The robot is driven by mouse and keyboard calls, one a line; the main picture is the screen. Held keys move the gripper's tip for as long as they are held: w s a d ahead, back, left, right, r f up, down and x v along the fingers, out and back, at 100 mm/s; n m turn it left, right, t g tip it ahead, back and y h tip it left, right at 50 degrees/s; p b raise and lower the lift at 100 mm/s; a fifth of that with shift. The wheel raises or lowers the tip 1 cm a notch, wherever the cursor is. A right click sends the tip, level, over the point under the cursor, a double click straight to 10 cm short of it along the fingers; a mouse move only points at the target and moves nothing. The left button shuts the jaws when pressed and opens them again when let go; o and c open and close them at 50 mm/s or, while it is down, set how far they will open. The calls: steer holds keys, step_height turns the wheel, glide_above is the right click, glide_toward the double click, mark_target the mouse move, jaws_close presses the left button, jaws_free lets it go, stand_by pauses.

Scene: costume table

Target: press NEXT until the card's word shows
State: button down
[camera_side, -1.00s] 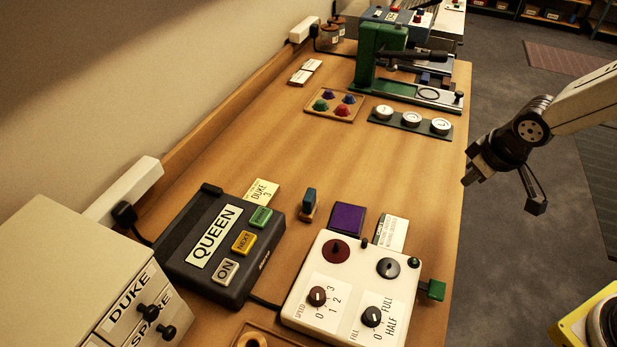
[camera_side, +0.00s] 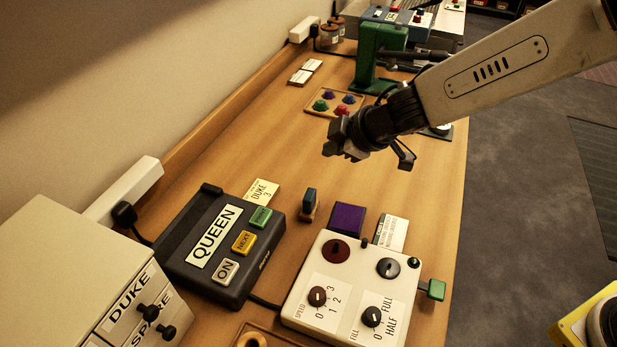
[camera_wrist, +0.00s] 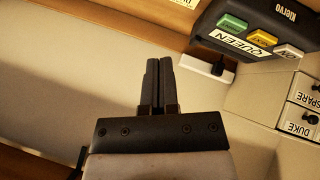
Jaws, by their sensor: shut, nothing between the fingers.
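The dark control box (camera_side: 221,245) stands on the table at lower left in the side view. Its display (camera_side: 213,237) reads QUEEN. It has a yellow NEXT button (camera_side: 244,243), a green button (camera_side: 261,217) and a white ON button (camera_side: 228,270). A pale yellow card (camera_side: 262,191) behind it reads DUKE, with a 3. My gripper (camera_side: 342,152) is shut and empty, in the air above the table, behind and to the right of the box. In the wrist view my shut fingers (camera_wrist: 158,85) point up the picture, and the box (camera_wrist: 260,30) appears at upper right, apart from them.
A white panel (camera_side: 340,285) with knobs stands right of the box. A small dark-blue upright object (camera_side: 309,203) and a purple block (camera_side: 348,218) stand between. A drawer cabinet (camera_side: 75,275) labelled DUKE and SPARE is at lower left. A tray of coloured pieces (camera_side: 350,110) lies behind.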

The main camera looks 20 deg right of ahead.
steer(key=s+a+n+g+y, duration=0.15)
steer(key=a+n, duration=0.25)
steer(key=a, duration=0.6)
steer(key=n+g+y, duration=0.1)
steer(key=n+y, duration=0.1)
steer(key=n, duration=0.2)
glide_above(238, 239)
steer(key=s+d, duration=0.1)
steer(key=d, duration=0.1)
steer(key=shift+s+a+f, duration=0.1)
steer(key=shift+a+f, duration=0.1)
steer(key=shift+f, duration=0.05)
steer(key=shift+f, duration=0.2)
steer(key=shift+f, duration=4.15)
steer(key=shift+f, duration=0.25)
steer(key=shift+f, duration=0.25)
steer(key=shift+f, duration=0.45)
steer(key=shift+r, duration=0.9)
